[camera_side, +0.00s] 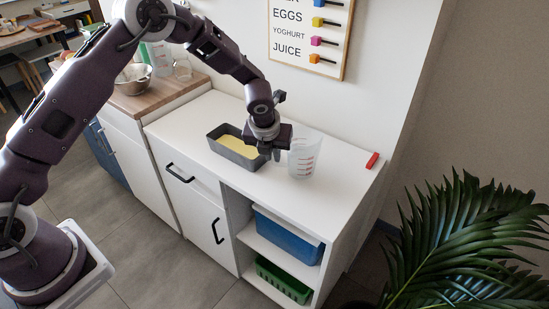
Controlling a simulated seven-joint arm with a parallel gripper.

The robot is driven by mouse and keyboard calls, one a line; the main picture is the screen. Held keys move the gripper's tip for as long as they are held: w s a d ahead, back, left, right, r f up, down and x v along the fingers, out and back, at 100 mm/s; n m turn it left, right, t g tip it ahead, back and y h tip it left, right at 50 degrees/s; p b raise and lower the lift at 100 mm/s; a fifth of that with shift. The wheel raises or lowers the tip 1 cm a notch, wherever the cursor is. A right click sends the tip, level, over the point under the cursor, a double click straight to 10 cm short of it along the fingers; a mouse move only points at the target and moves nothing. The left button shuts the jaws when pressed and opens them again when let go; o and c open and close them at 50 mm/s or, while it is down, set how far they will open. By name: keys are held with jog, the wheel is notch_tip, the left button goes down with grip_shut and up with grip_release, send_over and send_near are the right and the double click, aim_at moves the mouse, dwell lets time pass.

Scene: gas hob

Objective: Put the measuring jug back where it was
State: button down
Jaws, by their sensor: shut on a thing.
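The measuring jug (304,159) is clear with red markings and stands upright over the white worktop, right of the loaf tin. I cannot tell whether its base touches the worktop. My gripper (270,154) points down at the jug's left side and is shut on it, apparently at the handle. The fingers and the wrist hide the grip itself.
A grey loaf tin (243,153) with pale yellow contents sits close left of my gripper. A red object (372,160) lies at the worktop's right end. A wooden counter (150,101) at left holds a metal bowl (133,86) and another jug with green markings (160,56).

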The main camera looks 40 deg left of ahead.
jog(key=shift+f, duration=0.6)
jog(key=c, duration=1.5)
grip_release()
jog(key=shift+f, duration=0.1)
